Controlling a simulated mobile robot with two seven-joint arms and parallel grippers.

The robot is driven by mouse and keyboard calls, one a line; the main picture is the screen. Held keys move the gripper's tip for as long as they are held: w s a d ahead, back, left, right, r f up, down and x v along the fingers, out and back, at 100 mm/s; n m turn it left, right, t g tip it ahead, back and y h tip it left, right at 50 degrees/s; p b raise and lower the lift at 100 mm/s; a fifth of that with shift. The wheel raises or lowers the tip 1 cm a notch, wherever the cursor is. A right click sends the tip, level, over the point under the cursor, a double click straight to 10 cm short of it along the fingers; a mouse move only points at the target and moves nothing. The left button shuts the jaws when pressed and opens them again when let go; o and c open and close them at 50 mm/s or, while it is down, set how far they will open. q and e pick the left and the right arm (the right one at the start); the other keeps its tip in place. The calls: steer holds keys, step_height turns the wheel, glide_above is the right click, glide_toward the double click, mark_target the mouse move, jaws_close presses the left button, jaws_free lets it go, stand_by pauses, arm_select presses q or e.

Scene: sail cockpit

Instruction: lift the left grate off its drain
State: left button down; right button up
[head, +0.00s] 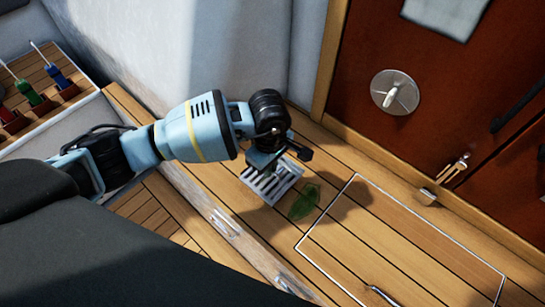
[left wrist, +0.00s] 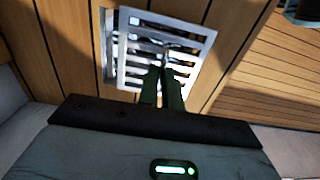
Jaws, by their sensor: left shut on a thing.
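The left grate (head: 284,181) is a pale slotted metal plate by the wall, low over the wooden floor. It fills the upper middle of the left wrist view (left wrist: 187,31), with dark gaps between its bars. My left gripper (head: 277,164) is shut on the grate; its two dark fingers meet at the bars in the left wrist view (left wrist: 163,78). The drain under the grate is mostly hidden. I cannot tell whether the grate is clear of it. My right gripper is not in view.
A green leaf (head: 304,201) lies beside the grate. A white-outlined hatch (head: 400,250) is set in the floor to the right. A red-brown door (head: 440,110) stands behind. A rack with coloured-handled items (head: 45,85) is at left.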

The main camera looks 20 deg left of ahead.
arm_select(q)
steer(key=s, duration=0.4)
steer(key=s+d, duration=0.1)
steer(key=s, duration=0.3)
steer(key=s+d+r+p, duration=0.1)
steer(key=s, duration=0.3)
steer(key=shift+s+d+r, duration=0.1)
steer(key=shift+s+d, duration=0.05)
steer(key=shift+s, duration=0.05)
